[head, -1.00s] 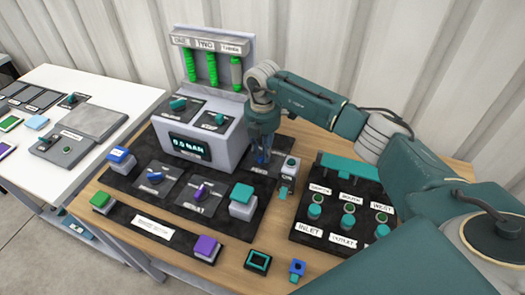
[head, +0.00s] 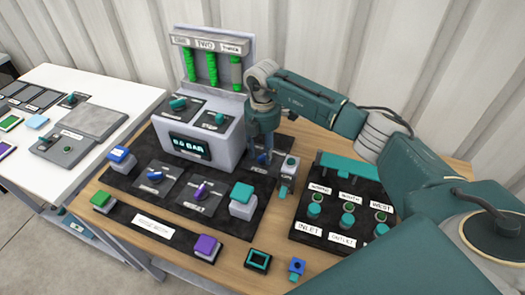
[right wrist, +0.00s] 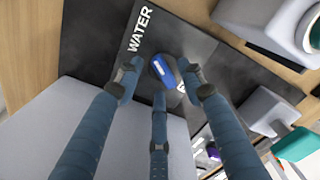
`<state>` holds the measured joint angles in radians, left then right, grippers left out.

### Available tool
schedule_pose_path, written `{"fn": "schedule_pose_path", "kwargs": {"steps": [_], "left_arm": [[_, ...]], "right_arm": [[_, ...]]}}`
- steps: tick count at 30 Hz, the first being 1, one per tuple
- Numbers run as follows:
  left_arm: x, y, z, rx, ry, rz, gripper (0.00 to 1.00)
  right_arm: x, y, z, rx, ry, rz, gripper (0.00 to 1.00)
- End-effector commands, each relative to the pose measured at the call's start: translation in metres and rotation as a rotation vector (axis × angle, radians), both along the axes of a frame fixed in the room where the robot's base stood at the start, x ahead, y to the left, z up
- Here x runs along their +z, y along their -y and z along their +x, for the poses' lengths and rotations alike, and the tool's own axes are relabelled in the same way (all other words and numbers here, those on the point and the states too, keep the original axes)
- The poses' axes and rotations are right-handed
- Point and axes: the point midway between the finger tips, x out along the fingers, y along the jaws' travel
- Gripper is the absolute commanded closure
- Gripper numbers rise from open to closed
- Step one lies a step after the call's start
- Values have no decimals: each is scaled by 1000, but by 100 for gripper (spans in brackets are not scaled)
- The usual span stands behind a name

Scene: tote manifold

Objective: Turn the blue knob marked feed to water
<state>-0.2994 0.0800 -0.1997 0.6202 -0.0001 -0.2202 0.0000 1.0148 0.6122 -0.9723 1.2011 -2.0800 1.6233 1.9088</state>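The blue knob (right wrist: 163,70) with a white mark sits on a dark plate in the right wrist view, beside a white "WATER" label (right wrist: 141,28). My right gripper (right wrist: 160,88) is open, its three fingers spread around the knob with gaps visible; contact cannot be told. In the head view my right gripper (head: 263,157) points down just right of the grey console, and it largely hides the knob there. My left gripper is not in view.
The grey console (head: 225,150) with a lit display stands close left of the gripper. A small grey block (head: 288,172) is close on its right. Another blue knob (head: 155,176) and a purple knob (head: 200,191) sit in front. A dark panel with teal buttons (head: 314,211) is farther right.

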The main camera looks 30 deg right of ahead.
Motion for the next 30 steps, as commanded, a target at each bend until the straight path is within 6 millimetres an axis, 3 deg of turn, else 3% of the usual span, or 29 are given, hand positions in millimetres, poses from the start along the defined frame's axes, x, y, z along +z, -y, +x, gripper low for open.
{"fn": "schedule_pose_path", "kwargs": {"steps": [10, 24, 30], "left_arm": [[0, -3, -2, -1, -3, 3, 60], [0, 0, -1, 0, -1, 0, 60], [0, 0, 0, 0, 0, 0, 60]], "right_arm": [[8, 0, 0, 3, -1, 0, 61], [99, 0, 0, 1, 1, 0, 61], [117, 0, 0, 1, -1, 0, 61]]}}
